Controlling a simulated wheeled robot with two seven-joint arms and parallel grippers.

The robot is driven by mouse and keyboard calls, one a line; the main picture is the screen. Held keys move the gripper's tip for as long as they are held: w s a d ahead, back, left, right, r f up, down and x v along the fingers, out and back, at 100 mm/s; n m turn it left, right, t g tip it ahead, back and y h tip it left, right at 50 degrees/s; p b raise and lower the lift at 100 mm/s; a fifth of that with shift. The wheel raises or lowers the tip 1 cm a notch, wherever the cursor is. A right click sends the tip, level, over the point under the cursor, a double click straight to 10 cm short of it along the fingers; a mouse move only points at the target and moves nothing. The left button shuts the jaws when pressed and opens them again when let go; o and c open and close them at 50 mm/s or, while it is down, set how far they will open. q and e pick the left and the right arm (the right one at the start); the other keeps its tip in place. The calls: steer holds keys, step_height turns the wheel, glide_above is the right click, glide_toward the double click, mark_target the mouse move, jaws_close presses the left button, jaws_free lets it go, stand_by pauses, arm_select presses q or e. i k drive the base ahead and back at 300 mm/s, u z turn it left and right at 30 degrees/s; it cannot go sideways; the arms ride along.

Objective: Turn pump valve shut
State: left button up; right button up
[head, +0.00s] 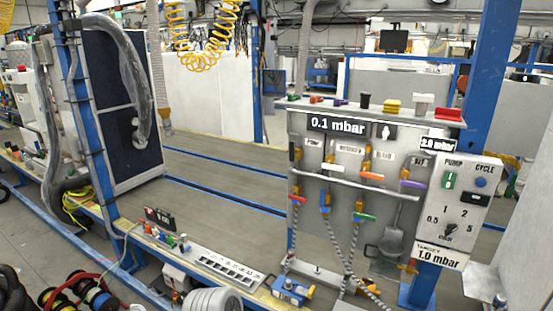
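A grey valve panel (345,180) stands at the right of the head view. It carries several brass valves with coloured handles: red (298,199), blue (325,199), orange (371,176), green (364,217) and purple (412,184). Small white labels sit above them, too small to read surely, so I cannot tell which handle is the pump valve. A display (337,125) on the panel reads 0.1 mbar; a smaller sign (437,144) seems to read 2.0 mbar. A control box (458,205) at the right has PUMP and CYCLE buttons and a dial. Neither gripper is in view.
A sign (439,256) below the box reads TARGET 1.0 mbar. Coloured items stand on the panel's top shelf (425,118). Braided hoses (350,262) hang below the panel. A bench (215,262) with small fittings and a grey ribbed cylinder (213,301) lie in front. Blue posts (490,70) flank it.

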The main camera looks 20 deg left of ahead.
mark_target(291, 157)
steer(key=k, duration=0.4)
steer(key=u, duration=0.95)
steer(key=i, duration=1.75)
steer(key=z, duration=1.05)
